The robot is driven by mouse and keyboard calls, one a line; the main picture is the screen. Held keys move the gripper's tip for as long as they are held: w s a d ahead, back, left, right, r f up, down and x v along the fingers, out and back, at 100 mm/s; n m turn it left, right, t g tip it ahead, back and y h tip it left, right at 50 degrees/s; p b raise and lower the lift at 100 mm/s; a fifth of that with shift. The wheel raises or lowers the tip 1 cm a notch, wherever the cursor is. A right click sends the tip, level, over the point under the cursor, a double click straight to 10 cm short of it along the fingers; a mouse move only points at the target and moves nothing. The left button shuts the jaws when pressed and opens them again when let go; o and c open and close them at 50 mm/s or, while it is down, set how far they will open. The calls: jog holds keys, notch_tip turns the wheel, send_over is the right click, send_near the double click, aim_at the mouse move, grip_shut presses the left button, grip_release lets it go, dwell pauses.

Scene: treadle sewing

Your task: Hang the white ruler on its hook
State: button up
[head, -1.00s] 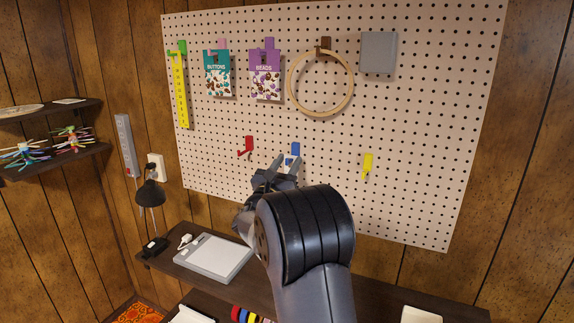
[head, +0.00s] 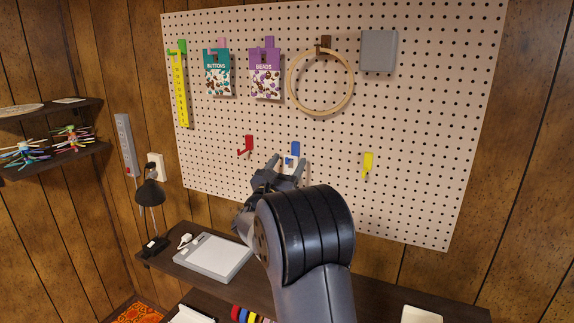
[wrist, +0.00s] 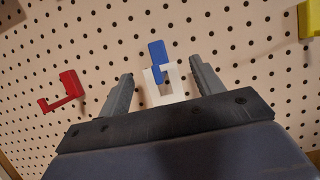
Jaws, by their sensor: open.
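The white ruler (wrist: 177,84) shows only as a short white end piece between my fingers in the wrist view. The blue hook (wrist: 157,60) on the pegboard overlaps this end, with white on both sides of the hook's lower part, so the ruler looks to be on the hook. The rest of the ruler is hidden behind my gripper. In the head view the blue hook (head: 295,148) stands just above my gripper (head: 287,165). My gripper (wrist: 160,84) is open, with one finger on each side of the white end and visible gaps between.
A red hook (head: 247,146) is left and a yellow hook (head: 367,163) right, both empty. Above hang a yellow ruler (head: 180,90), a buttons packet (head: 217,72), a beads packet (head: 265,75) and a wooden hoop (head: 290,96). The pegboard (head: 420,130) is bare around the yellow hook.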

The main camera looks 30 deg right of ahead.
jog(key=b+v, duration=0.2)
jog(key=v, duration=0.8)
jog(key=shift+s+a+f, duration=0.15)
jog(key=shift+a, duration=0.05)
dwell(0.3)
jog(key=p+x, duration=0.2)
jog(key=x, duration=0.9)
jog(key=shift+s, duration=0.1)
jog(key=shift+a, duration=0.1)
